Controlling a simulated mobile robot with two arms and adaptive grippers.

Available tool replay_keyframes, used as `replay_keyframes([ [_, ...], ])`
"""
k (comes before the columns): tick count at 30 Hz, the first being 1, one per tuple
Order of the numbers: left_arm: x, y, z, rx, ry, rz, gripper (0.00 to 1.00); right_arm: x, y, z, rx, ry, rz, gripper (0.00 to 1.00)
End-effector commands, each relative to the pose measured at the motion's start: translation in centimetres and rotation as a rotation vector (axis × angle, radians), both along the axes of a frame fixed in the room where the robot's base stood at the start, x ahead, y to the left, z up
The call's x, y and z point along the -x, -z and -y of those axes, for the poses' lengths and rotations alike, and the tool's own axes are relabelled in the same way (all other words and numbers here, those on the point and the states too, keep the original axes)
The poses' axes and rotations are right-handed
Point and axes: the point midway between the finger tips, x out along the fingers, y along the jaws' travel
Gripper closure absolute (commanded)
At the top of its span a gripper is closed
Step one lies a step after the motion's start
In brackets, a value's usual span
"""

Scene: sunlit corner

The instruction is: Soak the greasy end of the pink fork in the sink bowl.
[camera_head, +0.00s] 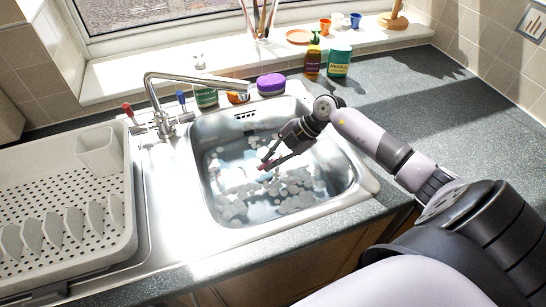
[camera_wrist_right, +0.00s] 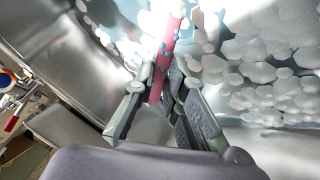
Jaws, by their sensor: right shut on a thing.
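The sink bowl (camera_head: 222,203) is a steel basin holding water with patches of white foam. My right gripper (camera_head: 268,163) reaches into it from the right, low over the water. It is shut on the pink fork (camera_wrist_right: 166,62), which shows as a pink strip between the fingers in the right wrist view. The fork runs away from the fingers towards the foamy water, and its far end is lost in glare and foam. I cannot tell how deep it is in the water. In the head view only a small pink bit shows at the fingertips. My left gripper is out of view.
A grey dish rack (camera_head: 122,215) stands left of the bowl. The tap (camera_head: 185,80) reaches over the bowl's back left. Jars, a purple tub (camera_head: 271,83) and bottles (camera_head: 313,60) line the back edge. The counter (camera_head: 420,95) at right is mostly clear.

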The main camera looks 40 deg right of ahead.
Motion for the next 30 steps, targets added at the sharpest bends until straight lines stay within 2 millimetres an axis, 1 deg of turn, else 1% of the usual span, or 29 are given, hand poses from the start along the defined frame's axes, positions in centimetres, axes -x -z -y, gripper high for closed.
replay_keyframes([
  [1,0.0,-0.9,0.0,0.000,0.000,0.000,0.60,0.4,-0.4,0.6,0.013,0.004,-0.017,1.00],
  [3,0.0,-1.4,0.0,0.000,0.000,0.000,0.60,0.3,-1.0,0.7,0.014,0.005,-0.014,1.00],
  [30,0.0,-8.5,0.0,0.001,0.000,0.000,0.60,-0.1,-8.8,0.3,0.003,0.006,0.000,1.00],
])
